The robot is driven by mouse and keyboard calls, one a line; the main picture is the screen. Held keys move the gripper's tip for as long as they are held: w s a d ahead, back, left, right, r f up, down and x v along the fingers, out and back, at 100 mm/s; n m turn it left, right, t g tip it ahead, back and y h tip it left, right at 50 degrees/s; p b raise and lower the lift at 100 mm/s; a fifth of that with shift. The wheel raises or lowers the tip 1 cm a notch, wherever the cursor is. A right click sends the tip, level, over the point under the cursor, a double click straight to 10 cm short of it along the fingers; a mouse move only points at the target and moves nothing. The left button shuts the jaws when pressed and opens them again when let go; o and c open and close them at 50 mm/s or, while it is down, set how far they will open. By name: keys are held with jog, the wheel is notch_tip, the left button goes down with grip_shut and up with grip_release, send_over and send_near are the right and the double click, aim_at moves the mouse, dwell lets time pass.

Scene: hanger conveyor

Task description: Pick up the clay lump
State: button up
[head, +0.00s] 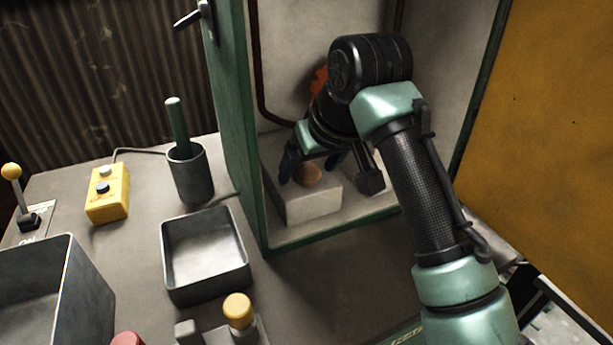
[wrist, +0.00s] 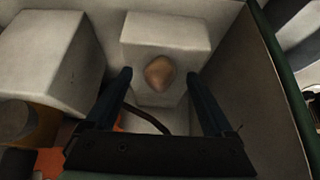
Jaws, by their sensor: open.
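The clay lump (head: 308,176) is a small, rounded tan-brown piece. It sits on top of a pale block (head: 310,207) inside the green-framed cabinet. In the wrist view the lump (wrist: 159,73) lies ahead of my gripper (wrist: 163,82), roughly midway between its two dark fingers. My gripper (head: 310,168) is open, with a finger on each side of the lump in the head view. I cannot tell whether either finger touches it. Nothing is held.
The cabinet's green left wall (head: 238,130) and yellow door (head: 550,110) flank my arm. Another pale block (wrist: 42,62) is close on the left in the wrist view. A metal tray (head: 205,290), a dark cup (head: 190,180) and a yellow button box (head: 107,200) stand on the table outside.

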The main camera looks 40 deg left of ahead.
grip_shut()
dwell(0.4)
